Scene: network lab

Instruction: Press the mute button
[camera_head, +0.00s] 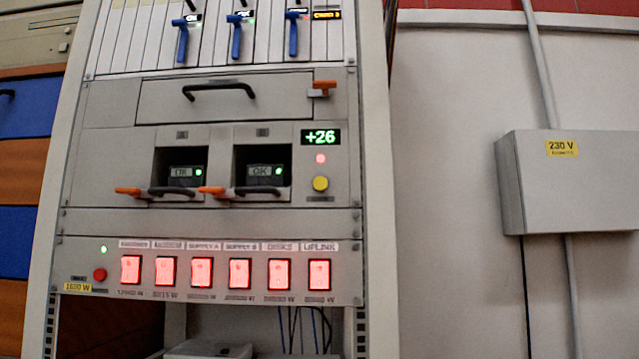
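A round yellow button (320,183) sits at the right of the rack's middle panel. A lit red lamp (320,158) is just above it, under a display (321,137) reading "+26" in green. A small label below the yellow button is too small to read. A round red button (100,274) sits at the left of the lower panel, under a green lamp (104,249). I cannot read a mute label on either button. Neither of my grippers is in view.
The lower panel has a row of red-lit switches (201,272). Two bays marked OK have protruding handles (225,191) with orange ends. A grey 230 V box (570,182) hangs on the right wall.

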